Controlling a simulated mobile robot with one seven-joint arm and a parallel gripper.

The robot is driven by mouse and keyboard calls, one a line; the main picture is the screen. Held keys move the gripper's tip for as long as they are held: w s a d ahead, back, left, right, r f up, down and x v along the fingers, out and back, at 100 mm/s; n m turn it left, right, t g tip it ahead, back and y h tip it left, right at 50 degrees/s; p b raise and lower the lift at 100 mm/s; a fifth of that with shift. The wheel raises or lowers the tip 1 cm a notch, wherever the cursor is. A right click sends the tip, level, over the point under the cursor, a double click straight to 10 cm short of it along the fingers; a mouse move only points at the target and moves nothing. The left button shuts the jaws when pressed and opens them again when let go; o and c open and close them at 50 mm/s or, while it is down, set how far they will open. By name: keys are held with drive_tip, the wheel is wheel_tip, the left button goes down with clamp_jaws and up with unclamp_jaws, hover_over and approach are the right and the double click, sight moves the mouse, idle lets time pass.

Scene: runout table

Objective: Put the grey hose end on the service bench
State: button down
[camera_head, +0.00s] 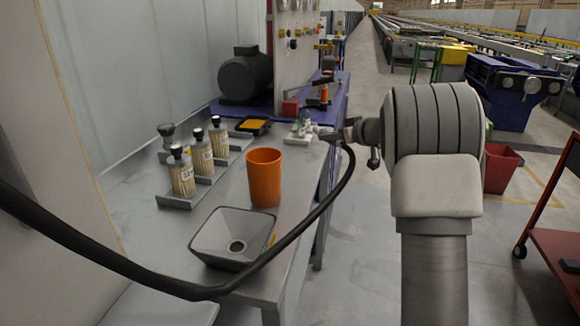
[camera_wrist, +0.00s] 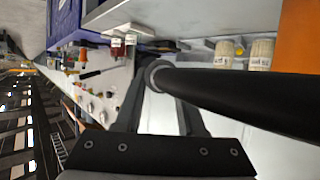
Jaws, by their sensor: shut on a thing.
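A thick black hose (camera_head: 285,240) runs from the left edge, sags across the front of the grey bench (camera_head: 296,200) and rises to my gripper (camera_head: 335,136). In the wrist view my gripper (camera_wrist: 160,105) is shut on the grey hose end (camera_wrist: 155,77), with the hose leading off to the right. The gripper is at the bench's right edge, close to a small pale fitting (camera_head: 301,133); I cannot tell whether they touch. My gripper's fingers are small and dark in the head view, so the grip itself is hard to see there.
On the bench stand an orange cup (camera_head: 264,178), a grey hopper-like tray (camera_head: 232,238), several brush-topped bottles (camera_head: 202,152) in racks and a dark yellow-filled tray (camera_head: 253,126). A blue bench (camera_head: 337,90) with a dark motor (camera_head: 245,76) lies behind.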

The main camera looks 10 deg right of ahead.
drive_tip(key=shift+w+f, duration=0.15)
drive_tip(key=shift+f, duration=0.2)
hover_over(294, 172)
wheel_tip(294, 172, down, 7)
drive_tip(key=shift+r+b, duration=0.15)
drive_tip(key=shift+b, duration=0.2)
drive_tip(key=shift+f+b, duration=0.35)
drive_tip(key=shift+f, duration=1.65)
drive_tip(key=shift+f+b, duration=0.2)
drive_tip(key=shift+b, duration=0.2)
drive_tip(key=c, duration=0.5)
unclamp_jaws()
drive_tip(key=shift+r, duration=0.15)
